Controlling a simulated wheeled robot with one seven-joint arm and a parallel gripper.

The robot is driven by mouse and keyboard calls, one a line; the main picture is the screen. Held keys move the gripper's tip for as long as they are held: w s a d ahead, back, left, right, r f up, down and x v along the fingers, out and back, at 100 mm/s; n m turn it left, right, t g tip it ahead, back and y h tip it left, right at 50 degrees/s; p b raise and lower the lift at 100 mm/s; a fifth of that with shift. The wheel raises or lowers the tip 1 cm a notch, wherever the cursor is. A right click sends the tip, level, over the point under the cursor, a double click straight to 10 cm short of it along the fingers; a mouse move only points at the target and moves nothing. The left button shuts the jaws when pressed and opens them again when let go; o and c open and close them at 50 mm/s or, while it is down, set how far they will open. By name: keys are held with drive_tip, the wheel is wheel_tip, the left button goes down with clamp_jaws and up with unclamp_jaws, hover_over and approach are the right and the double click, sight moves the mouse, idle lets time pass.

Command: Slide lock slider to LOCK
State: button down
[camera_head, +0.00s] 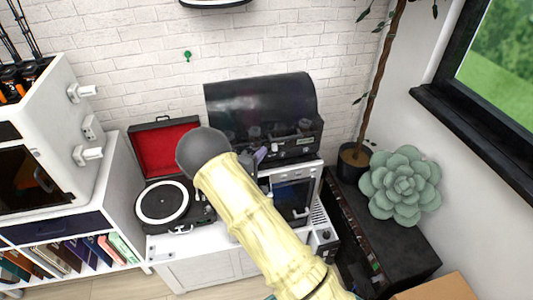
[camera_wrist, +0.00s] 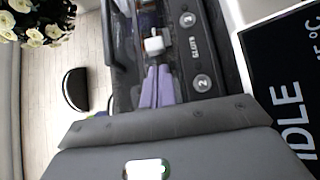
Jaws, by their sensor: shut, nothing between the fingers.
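My gripper (camera_wrist: 157,68) shows in the wrist view as two purple fingers lying together, shut and empty. In the head view the gripper (camera_head: 261,154) is mostly hidden behind my arm, low at the front of the black domed machine (camera_head: 262,97). A small white block (camera_wrist: 154,45) sits just beyond the fingertips on a dark panel (camera_wrist: 191,55); it may be the lock slider. I cannot tell whether the fingers touch it. The panel has round parts marked 2 and 3. No LOCK marking is readable.
A dark screen (camera_wrist: 285,80) reading IDLE is at the right of the wrist view. In the head view, a white device (camera_head: 311,172) with a dark window stands below the domed machine. A turntable (camera_head: 163,202) is at left, a succulent (camera_head: 400,184) at right.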

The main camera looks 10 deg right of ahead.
drive_tip(key=a, duration=0.2)
drive_tip(key=shift+s+a+f, duration=0.1)
drive_tip(key=shift+a, duration=0.2)
drive_tip(key=b+v, duration=0.3)
drive_tip(key=v, duration=0.6)
drive_tip(key=shift+s, duration=0.5)
drive_tip(key=shift+a, duration=0.1)
drive_tip(key=w+y, duration=0.1)
drive_tip(key=w+d+r+m+y, duration=0.1)
drive_tip(key=y, duration=0.1)
drive_tip(key=w+d+m+g+y, duration=0.1)
drive_tip(key=y, duration=0.1)
drive_tip(key=shift+d+r, duration=0.25)
drive_tip(key=shift+r, duration=0.05)
drive_tip(key=s+d+r+m+g+y, duration=0.2)
drive_tip(key=s+d+g, duration=0.3)
drive_tip(key=s, duration=0.7)
drive_tip(key=s+d+r+m+g+y, duration=0.3)
drive_tip(key=s+d+m+g+y, duration=0.1)
drive_tip(key=s, duration=0.8)
drive_tip(key=shift+s+d+m+g+y, duration=0.4)
drive_tip(key=shift+d+m+g, duration=0.1)
drive_tip(key=shift+d+m, duration=0.35)
